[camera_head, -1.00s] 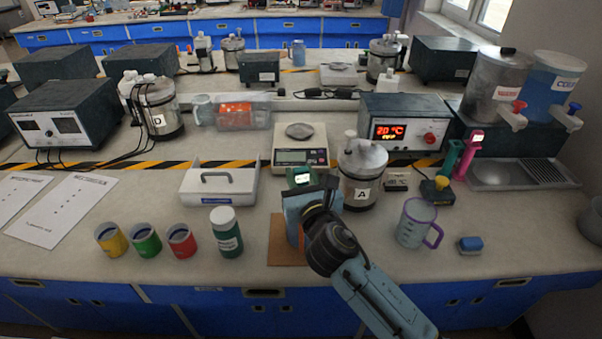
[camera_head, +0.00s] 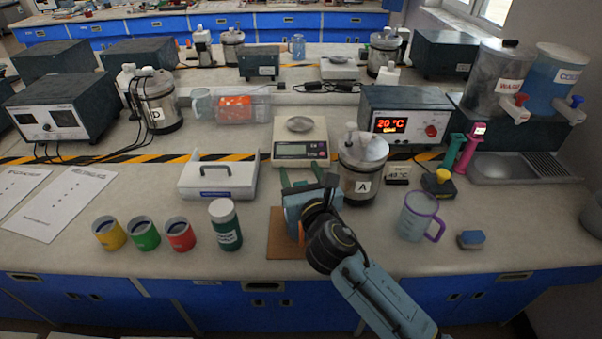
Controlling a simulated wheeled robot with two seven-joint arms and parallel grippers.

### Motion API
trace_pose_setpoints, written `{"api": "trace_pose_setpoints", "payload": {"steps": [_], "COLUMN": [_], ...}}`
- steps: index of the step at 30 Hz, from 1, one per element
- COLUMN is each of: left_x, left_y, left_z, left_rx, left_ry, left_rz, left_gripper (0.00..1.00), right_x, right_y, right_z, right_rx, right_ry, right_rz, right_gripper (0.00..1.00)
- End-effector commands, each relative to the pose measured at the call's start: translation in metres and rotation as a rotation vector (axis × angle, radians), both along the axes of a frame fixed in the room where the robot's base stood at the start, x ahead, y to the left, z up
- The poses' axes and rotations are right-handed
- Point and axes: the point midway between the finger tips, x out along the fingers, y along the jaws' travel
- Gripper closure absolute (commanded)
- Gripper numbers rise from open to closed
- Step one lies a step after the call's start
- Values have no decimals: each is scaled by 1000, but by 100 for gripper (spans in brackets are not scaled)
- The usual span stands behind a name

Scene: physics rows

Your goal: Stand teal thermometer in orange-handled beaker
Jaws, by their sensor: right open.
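My right gripper (camera_head: 298,183) is over the brown mat (camera_head: 280,246) in front of the balance, with its two green-looking fingers spread apart. No teal thermometer shows between the fingertips, and I cannot see where it is behind the gripper. A small orange patch (camera_head: 301,238) shows below the gripper, perhaps the beaker's handle. The rest of the orange-handled beaker is hidden by my gripper and wrist, so I cannot tell whether the thermometer stands in it. My left gripper is not in view.
Jar A (camera_head: 361,172) is close beside the gripper. The balance (camera_head: 300,140) is behind; a green bottle (camera_head: 225,226) is left. Green (camera_head: 452,152) and pink (camera_head: 466,154) sticks stand at right.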

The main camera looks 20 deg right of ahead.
Motion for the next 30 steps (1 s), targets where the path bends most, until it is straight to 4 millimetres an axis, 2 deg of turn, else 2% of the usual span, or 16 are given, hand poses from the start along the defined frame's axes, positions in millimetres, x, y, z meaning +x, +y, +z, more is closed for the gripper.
{"api": "trace_pose_setpoints", "payload": {"steps": [4, 7, 21, 25, 30], "left_x": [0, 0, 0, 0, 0], "left_y": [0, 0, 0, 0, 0], "left_z": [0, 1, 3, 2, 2], "left_rx": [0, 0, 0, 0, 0], "left_ry": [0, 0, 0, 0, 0], "left_rz": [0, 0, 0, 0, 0], "left_gripper": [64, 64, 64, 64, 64], "right_x": [-3, -13, -109, -125, -133], "right_y": [0, 0, 2, 2, 2], "right_z": [0, -1, -1, -1, 0], "right_rx": [0, 0, 0, -1, 0], "right_ry": [1, 3, 3, 2, 0], "right_rz": [0, 1, 1, 0, 0], "right_gripper": [44, 44, 44, 44, 44]}}
